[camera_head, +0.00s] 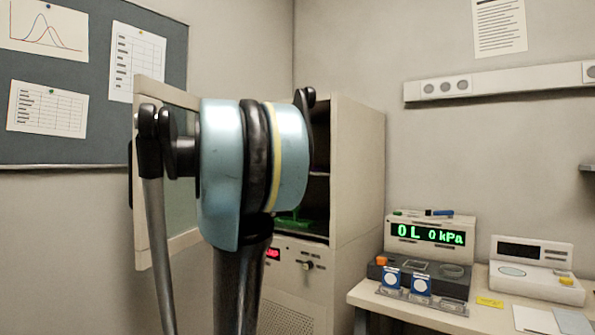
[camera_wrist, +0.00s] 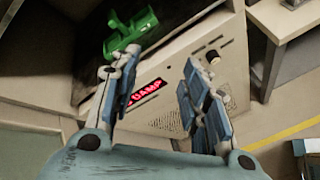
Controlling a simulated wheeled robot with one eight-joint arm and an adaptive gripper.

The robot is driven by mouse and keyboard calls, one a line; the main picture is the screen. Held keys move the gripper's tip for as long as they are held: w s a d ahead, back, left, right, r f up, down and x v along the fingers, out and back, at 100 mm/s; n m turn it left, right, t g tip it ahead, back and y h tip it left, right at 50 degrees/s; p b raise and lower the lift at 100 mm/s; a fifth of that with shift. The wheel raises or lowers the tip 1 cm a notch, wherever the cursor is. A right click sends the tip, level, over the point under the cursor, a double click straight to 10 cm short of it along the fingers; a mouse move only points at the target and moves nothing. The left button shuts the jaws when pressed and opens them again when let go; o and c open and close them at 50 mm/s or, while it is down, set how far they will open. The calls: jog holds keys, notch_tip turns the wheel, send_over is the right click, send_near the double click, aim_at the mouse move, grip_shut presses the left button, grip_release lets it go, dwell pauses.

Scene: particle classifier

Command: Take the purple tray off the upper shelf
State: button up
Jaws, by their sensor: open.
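The purple tray cannot be clearly made out in either view; my arm blocks most of the cabinet's inside in the head view. The cream cabinet (camera_head: 357,165) stands open, and a short piece of its upper shelf (camera_head: 319,174) shows beside my arm. A green tray-like thing with a handle (camera_wrist: 130,32) lies in the lower part of the cabinet; a bit of it shows in the head view (camera_head: 293,222). My gripper (camera_wrist: 155,78) is open and empty, with its fingers in front of the cabinet's control panel (camera_wrist: 148,93).
The cabinet door (camera_head: 165,240) is swung open at the left, close beside my arm. At the right, a bench (camera_head: 375,300) carries a meter with a green display (camera_head: 430,236), blue-faced round items (camera_head: 421,285) and a second instrument (camera_head: 532,265).

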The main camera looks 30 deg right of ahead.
jog(key=w+d+r+n+t+h, duration=0.1)
jog(key=w+d+r+n+h, duration=0.1)
jog(key=w+d+r+n, duration=0.3)
jog(key=w+d+r+n+h, duration=0.1)
jog(key=w+d+r, duration=0.15)
jog(key=r, duration=0.55)
jog(key=w+d+r+n+t+h, duration=0.1)
jog(key=w+d+r+n+h, duration=0.1)
jog(key=w+d+r+n, duration=0.25)
jog(key=shift+m, duration=0.45)
jog(key=x, duration=0.3)
jog(key=r+x, duration=0.1)
jog(key=x, duration=0.2)
jog(key=w+x, duration=0.1)
jog(key=x, duration=0.2)
jog(key=shift+w+a+r, duration=0.1)
jog(key=shift+a+r, duration=0.1)
jog(key=shift+r, duration=0.05)
jog(key=shift+r+x, duration=0.15)
jog(key=shift+x, duration=1.45)
jog(key=shift+r+x, duration=0.15)
jog(key=shift+x, duration=1.4)
grip_shut()
